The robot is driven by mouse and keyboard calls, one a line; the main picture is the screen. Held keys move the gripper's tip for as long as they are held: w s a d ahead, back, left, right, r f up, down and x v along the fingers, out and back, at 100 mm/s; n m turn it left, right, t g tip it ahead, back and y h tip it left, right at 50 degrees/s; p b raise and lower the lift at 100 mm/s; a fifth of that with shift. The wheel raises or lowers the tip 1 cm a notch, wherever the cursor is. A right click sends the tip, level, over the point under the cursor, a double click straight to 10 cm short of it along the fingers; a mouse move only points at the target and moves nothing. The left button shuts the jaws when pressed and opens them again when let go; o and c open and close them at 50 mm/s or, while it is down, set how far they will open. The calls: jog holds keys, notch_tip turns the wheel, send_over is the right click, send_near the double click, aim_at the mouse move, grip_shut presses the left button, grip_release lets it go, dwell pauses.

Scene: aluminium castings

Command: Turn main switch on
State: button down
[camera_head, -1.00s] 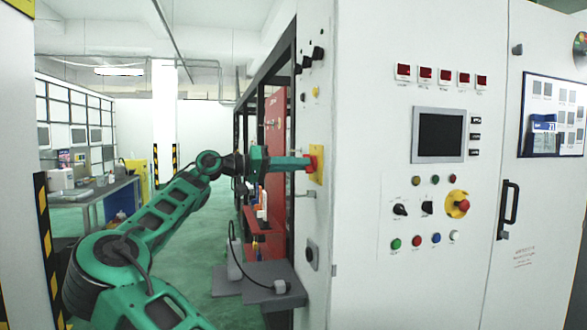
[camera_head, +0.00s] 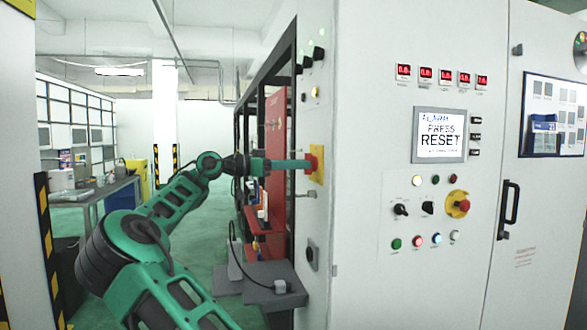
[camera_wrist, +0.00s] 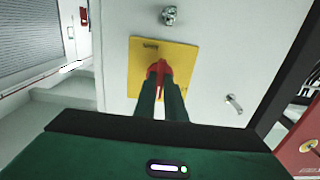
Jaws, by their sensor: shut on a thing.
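The main switch (camera_head: 313,163) is a red knob on a yellow plate (camera_head: 318,150), on the narrow left side of the white cabinet. In the wrist view the red knob (camera_wrist: 158,69) sits on the yellow plate (camera_wrist: 181,55). My gripper (camera_wrist: 160,84) is shut on the red knob, with one green finger on each side of it. In the head view my gripper (camera_head: 306,164) reaches the knob from the left. The fingers partly hide the knob.
The cabinet front carries lit red displays (camera_head: 440,74), small buttons and a red-and-yellow emergency stop (camera_head: 458,204). A grey shelf (camera_head: 265,283) juts out below the switch. In the wrist view a metal latch (camera_wrist: 234,103) is right of the plate.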

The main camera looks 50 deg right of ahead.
jog(key=shift+w+f, duration=0.2)
jog(key=c, duration=1.8)
grip_release()
jog(key=shift+w, duration=0.15)
jog(key=shift+r, duration=0.1)
jog(key=v, duration=1)
jog(key=shift+w+a, duration=0.2)
jog(key=shift+a, duration=0.1)
